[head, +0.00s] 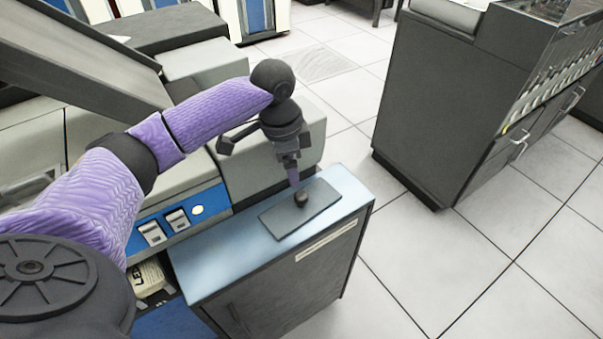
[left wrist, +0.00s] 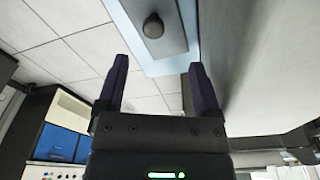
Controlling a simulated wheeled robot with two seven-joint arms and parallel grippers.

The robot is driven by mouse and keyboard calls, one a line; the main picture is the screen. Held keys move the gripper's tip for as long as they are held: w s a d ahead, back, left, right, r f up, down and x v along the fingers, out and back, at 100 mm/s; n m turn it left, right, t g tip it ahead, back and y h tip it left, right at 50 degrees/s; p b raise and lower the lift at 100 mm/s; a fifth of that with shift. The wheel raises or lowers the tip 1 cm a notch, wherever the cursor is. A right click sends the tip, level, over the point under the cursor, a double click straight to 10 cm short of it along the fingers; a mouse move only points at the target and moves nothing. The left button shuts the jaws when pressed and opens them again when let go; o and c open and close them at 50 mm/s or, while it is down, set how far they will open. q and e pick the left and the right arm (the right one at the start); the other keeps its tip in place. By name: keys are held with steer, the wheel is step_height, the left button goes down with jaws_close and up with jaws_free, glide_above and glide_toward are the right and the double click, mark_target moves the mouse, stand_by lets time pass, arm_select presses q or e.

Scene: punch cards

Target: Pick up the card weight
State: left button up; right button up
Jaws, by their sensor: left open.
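The card weight (head: 281,220) is a flat dark grey plate with a small dark knob. It lies on the blue top (head: 220,262) of a low cabinet. My left gripper (head: 294,180) hangs above it, pointing down, with its fingers just over the knob. In the left wrist view the knob and plate of the card weight (left wrist: 153,26) show at the top, beyond the fingertips. There the left gripper (left wrist: 158,66) is open and empty, its two fingers spread apart. My right gripper is not in view.
A machine with a blue switch panel (head: 178,219) stands behind and left of the cabinet. A large dark cabinet (head: 440,100) stands at the right. Clear tiled floor (head: 440,270) lies between and in front. A labelled box (head: 151,277) sits beside the low cabinet.

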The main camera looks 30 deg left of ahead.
mark_target(301, 196)
arm_select(q)
steer(key=f+b, duration=0.2)
steer(key=f, duration=0.1)
steer(key=d+f+b, duration=0.1)
steer(key=f+b, duration=0.1)
steer(key=f, duration=0.1)
steer(key=d+f+b, duration=0.1)
steer(key=f+b, duration=0.1)
steer(key=f, duration=0.1)
steer(key=shift+w+f, duration=0.3)
steer(key=shift+f, duration=0.25)
steer(key=shift+r, duration=0.2)
steer(key=shift+c, duration=1.4)
steer(key=c, duration=0.7)
jaws_close()
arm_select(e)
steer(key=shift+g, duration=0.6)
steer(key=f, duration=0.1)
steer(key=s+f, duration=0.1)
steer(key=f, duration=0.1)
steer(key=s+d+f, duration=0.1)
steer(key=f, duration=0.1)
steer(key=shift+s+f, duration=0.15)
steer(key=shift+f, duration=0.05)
